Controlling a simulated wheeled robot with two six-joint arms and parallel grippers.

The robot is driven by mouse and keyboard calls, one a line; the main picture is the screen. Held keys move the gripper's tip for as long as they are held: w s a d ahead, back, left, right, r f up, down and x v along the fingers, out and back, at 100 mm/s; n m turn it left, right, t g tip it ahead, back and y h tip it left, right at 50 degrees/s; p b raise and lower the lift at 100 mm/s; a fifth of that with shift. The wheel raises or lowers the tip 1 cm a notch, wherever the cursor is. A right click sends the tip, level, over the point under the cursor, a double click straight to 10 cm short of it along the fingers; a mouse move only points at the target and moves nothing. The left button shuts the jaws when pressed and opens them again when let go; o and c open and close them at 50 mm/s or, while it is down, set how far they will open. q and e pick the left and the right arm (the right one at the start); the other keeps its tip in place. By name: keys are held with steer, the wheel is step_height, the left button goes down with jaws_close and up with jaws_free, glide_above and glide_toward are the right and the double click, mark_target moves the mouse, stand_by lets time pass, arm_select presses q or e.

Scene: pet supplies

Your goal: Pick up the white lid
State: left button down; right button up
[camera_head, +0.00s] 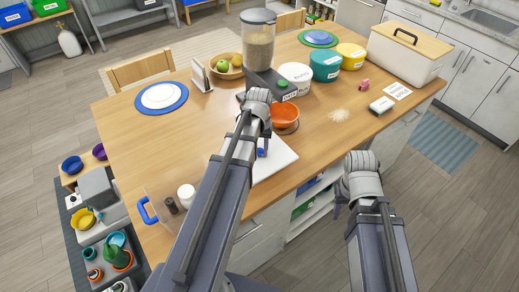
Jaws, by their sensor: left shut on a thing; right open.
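A flat white panel (277,160), which looks like the white lid, shows at the table's front edge, just right of my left forearm. A small blue piece stands on it, and its left part is hidden behind the arm. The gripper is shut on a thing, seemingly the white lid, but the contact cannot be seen. My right gripper (339,208) is open and empty in front of the table, below its edge, seen small and partly behind its wrist.
An orange bowl (285,115) stands just beyond the panel. A food dispenser (258,42), a white canister (296,72), a teal tub (326,66) and a cream bin (404,60) stand further back. A clear bin with a blue handle (147,211) is at front left. The left middle tabletop is free.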

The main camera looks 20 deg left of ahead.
mark_target(259, 151)
arm_select(q)
step_height(259, 151, up, 12)
steer(key=p, duration=1)
steer(key=shift+p, duration=0.3)
arm_select(e)
step_height(259, 151, up, 12)
arm_select(q)
steer(key=shift+s+a, duration=0.1)
steer(key=shift+s, duration=0.05)
arm_select(e)
steer(key=shift+s+a+f, duration=0.1)
